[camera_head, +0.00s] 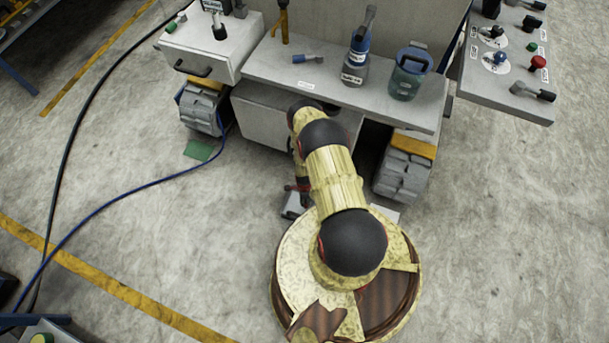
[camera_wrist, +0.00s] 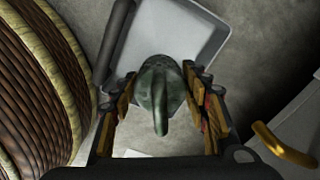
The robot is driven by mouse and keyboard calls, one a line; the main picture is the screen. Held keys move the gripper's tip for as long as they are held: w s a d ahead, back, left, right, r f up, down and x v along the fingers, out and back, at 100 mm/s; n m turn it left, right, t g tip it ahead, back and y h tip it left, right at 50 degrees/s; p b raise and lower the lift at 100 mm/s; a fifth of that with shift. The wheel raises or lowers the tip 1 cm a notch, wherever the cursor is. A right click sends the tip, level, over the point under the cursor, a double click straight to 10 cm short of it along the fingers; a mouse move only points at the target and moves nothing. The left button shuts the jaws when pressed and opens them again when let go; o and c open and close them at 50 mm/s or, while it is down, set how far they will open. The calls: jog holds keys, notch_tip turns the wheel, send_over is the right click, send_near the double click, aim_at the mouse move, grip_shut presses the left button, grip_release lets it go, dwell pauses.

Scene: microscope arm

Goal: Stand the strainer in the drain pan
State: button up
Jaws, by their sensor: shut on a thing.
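The strainer (camera_wrist: 158,92), dark mottled green with a handle-like ridge toward me, sits between the fingers of my gripper (camera_wrist: 160,78) in the wrist view. My gripper is shut on it. The drain pan (camera_wrist: 205,45), a shallow light grey tray with a raised rim, lies behind the strainer, which overlaps the pan's lower part in the picture. I cannot tell whether the strainer touches the pan floor.
A dark bar (camera_wrist: 116,40) runs along the pan's left side. The workbench (camera_head: 270,72) stands just beyond, holding a blue-grey bottle (camera_head: 354,68) and a blue-green container (camera_head: 408,76). Metal blocks (camera_head: 402,177) sit under it. A blue hose (camera_head: 130,190) crosses the floor at left.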

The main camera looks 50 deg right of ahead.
jog(key=shift+f+b, duration=2.85)
jog(key=shift+f, duration=2)
jog(key=shift+f, duration=0.55)
jog(key=o, duration=1.4)
jog(key=shift+r, duration=0.1)
notch_tip(320, 180, up, 12)
jog(key=shift+f, duration=0.1)
